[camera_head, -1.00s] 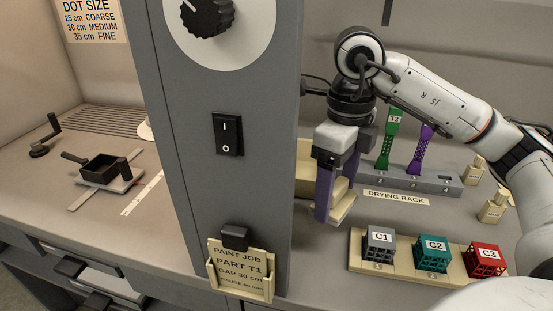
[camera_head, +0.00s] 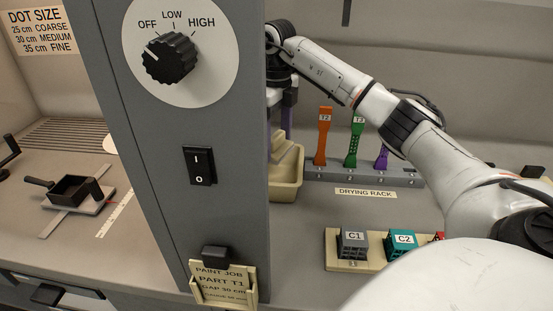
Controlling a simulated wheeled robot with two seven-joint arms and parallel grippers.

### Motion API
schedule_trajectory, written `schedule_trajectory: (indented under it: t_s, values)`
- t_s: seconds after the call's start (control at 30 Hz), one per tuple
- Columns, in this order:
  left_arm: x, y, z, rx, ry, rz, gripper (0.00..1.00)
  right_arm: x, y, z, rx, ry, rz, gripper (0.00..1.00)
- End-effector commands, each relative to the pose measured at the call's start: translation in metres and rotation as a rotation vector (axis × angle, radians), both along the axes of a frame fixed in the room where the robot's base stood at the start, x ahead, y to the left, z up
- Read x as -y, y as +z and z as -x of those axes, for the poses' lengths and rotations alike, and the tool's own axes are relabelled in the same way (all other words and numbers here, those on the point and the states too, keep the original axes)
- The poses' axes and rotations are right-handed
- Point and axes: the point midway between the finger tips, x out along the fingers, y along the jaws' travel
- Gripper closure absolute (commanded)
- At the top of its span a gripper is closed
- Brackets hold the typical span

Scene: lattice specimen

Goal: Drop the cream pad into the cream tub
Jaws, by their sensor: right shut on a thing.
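The cream tub (camera_head: 287,184) stands on the bench just right of the grey column, whose edge hides its left part. My right gripper (camera_head: 287,122) is over the back of the tub, mostly hidden behind the column and its own arm; one purple finger shows. It is shut on the cream pad, which I cannot clearly tell apart from the tub here. My left gripper is not in view.
The grey column (camera_head: 240,165) with a dial and switch blocks the view left of the tub. Right of the tub is the drying rack (camera_head: 340,173) with upright coloured specimens. In front, a cream tray (camera_head: 333,257) holds lattice cubes.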

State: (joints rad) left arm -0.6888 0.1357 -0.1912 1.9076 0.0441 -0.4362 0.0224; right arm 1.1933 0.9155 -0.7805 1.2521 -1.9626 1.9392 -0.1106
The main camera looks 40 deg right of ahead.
Motion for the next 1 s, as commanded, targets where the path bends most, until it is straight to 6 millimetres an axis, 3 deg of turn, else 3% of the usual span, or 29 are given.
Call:
schedule_trajectory:
  t_s: [0.1, 0.37, 0.53, 1.0]
  values:
    - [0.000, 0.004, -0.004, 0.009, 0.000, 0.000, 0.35, -0.001, -0.024, 0.003, -0.006, 0.002, 0.001, 0.56]
    - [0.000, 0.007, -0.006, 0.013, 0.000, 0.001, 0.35, -0.001, -0.043, 0.003, -0.003, 0.000, 0.000, 0.56]
    - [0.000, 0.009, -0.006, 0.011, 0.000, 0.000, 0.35, -0.001, -0.066, 0.003, -0.004, -0.001, -0.001, 0.56]
    - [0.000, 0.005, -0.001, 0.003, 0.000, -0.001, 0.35, -0.001, -0.076, 0.003, -0.001, -0.001, -0.001, 0.56]
